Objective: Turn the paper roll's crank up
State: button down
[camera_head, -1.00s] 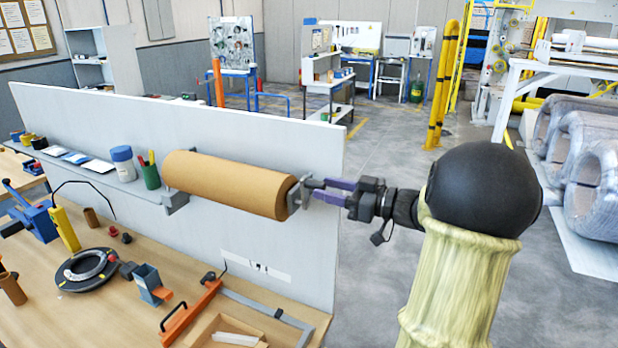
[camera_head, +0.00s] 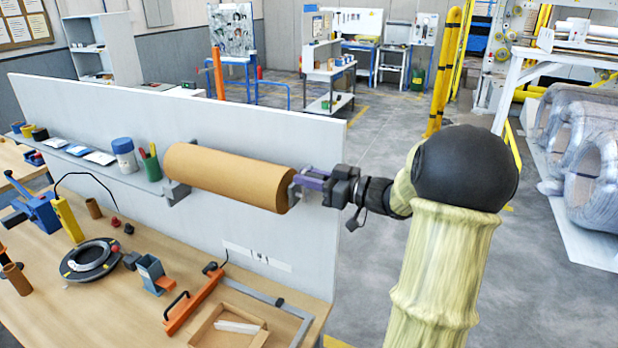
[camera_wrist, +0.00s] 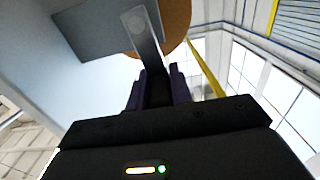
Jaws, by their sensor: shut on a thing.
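The brown paper roll (camera_head: 225,177) is mounted level along the grey panel above the workbench in the head view. Its end shows at the top of the wrist view (camera_wrist: 178,22). My gripper (camera_head: 303,180) is at the roll's right end. In the wrist view my purple fingers (camera_wrist: 158,88) are shut around the crank's handle, and the grey crank arm (camera_wrist: 143,38) runs from the fingers up to a round hub in front of the roll's end. A grey bracket plate (camera_wrist: 92,32) is beside it. The handle itself is mostly hidden by my fingers.
The grey panel (camera_head: 120,112) stands upright behind the roll. A shelf to the left holds a blue-lidded jar (camera_head: 124,155) and a green pen cup (camera_head: 151,165). Below, the workbench (camera_head: 75,318) carries a black ring, tools and a wooden tray (camera_head: 200,335). Open floor lies to the right.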

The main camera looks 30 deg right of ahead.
jog(key=shift+w+r+m+p, duration=0.15)
jog(key=shift+m+p, duration=0.25)
jog(key=shift+p, duration=0.4)
jog(key=shift+w+d+m+p, duration=0.1)
jog(key=shift+d+m+p, duration=0.15)
jog(key=shift+m+p, duration=0.2)
jog(key=c, duration=1.3)
grip_release()
jog(key=shift+o, duration=0.2)
jog(key=b+v, duration=0.6)
jog(key=v, duration=1.1)
jog(key=shift+s, duration=0.25)
